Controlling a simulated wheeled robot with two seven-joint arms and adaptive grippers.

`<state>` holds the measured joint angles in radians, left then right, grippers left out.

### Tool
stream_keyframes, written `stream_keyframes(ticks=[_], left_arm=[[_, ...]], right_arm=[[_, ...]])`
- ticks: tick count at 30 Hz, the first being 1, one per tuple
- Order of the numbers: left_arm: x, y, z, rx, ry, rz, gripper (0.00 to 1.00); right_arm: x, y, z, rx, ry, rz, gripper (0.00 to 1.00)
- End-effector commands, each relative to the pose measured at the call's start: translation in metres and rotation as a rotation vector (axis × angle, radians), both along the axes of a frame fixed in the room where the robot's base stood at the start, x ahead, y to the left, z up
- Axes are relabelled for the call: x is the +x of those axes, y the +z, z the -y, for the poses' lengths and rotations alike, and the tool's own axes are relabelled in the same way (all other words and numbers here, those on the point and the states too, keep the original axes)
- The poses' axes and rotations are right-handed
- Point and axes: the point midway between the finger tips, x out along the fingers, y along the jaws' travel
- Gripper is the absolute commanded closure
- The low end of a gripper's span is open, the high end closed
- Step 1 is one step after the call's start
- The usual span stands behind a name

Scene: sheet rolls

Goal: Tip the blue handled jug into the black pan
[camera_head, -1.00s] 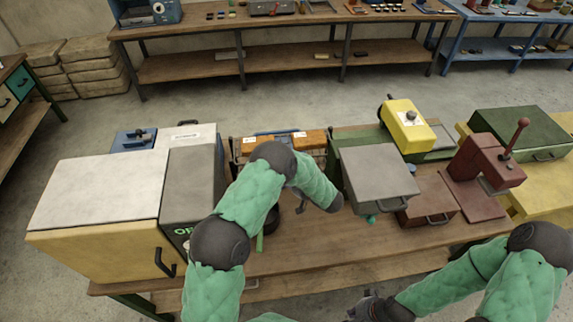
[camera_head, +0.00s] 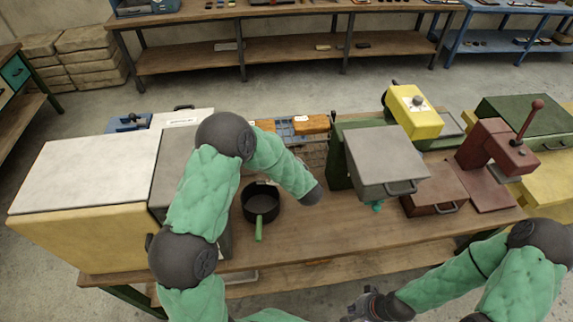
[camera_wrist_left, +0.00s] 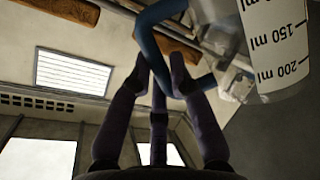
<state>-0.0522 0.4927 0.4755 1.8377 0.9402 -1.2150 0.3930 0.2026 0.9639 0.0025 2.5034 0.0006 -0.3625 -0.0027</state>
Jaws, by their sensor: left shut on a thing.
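The black pan (camera_head: 262,208) sits on the wooden bench in the head view, its green handle pointing to the front edge. My left forearm reaches over the bench just right of the pan, and its gripper is hidden there. In the left wrist view my left gripper (camera_wrist_left: 162,68) is shut on the blue handle of the clear jug (camera_wrist_left: 275,50). The jug's black millilitre marks read upside down in that view. The jug cannot be made out in the head view. My right gripper (camera_head: 372,305) is low in front of the bench; its fingers are unclear.
A large white-topped cabinet (camera_head: 85,175) stands at the left of the bench (camera_head: 310,243). A grey-lidded box (camera_head: 383,158), a brown box (camera_head: 435,187) and a dark red lever press (camera_head: 490,160) stand to the right. Bare bench lies right of the pan and in front.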

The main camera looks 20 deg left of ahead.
Motion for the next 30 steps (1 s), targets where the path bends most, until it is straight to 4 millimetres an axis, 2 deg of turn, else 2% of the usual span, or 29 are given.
stream_keyframes(ticks=[1,20,30], left_arm=[[-0.002,-0.004,-0.002,-0.025,0.001,0.033,1.0],[-0.033,-0.014,-0.025,-0.273,0.001,0.371,1.0],[-0.048,-0.01,-0.037,-0.377,0.002,0.514,1.0]], right_arm=[[0.0,-0.012,0.0,0.0,0.0,0.0,1.0],[0.0,-0.093,0.0,0.0,0.0,0.0,1.0],[0.0,-0.136,0.0,0.0,0.0,0.0,1.0]])
